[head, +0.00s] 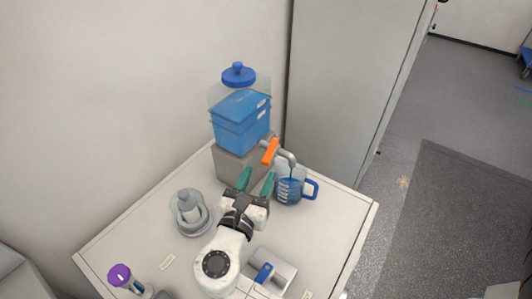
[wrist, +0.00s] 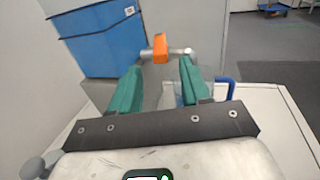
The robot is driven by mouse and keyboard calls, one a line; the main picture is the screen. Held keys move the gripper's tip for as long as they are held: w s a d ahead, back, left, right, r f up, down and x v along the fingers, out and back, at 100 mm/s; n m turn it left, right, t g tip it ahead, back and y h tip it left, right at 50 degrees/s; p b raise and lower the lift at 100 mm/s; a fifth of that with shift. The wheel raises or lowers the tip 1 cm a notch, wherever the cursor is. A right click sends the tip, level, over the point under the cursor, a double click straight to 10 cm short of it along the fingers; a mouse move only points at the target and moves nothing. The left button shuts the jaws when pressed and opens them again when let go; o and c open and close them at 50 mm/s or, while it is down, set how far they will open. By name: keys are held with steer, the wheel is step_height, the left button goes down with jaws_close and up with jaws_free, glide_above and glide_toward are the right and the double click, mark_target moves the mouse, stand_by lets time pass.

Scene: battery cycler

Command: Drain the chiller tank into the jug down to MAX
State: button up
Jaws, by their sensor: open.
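The chiller tank (head: 240,121) is clear with blue liquid inside and a blue cap, and stands on a grey block at the back. It also shows in the wrist view (wrist: 103,38). Its orange tap handle (head: 270,151) sits by a metal spout (head: 287,156); in the wrist view the handle (wrist: 160,47) lies just beyond my fingertips. The clear jug (head: 287,190) with a blue handle stands under the spout and holds blue liquid. The MAX mark is too small to read. My gripper (head: 257,178) is open and empty, its teal fingers apart, in front of the block.
A purple-capped bottle (head: 121,276) is at the front left, and a grey item with a blue part (head: 270,270) at the front right. A tall grey cabinet (head: 345,80) stands behind the white table (head: 335,225).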

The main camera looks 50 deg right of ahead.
mark_target(276, 139)
steer(key=p+x, duration=0.1)
steer(key=x, duration=0.8)
steer(key=shift+d, duration=0.2)
steer(key=shift+c, duration=0.5)
jaws_close()
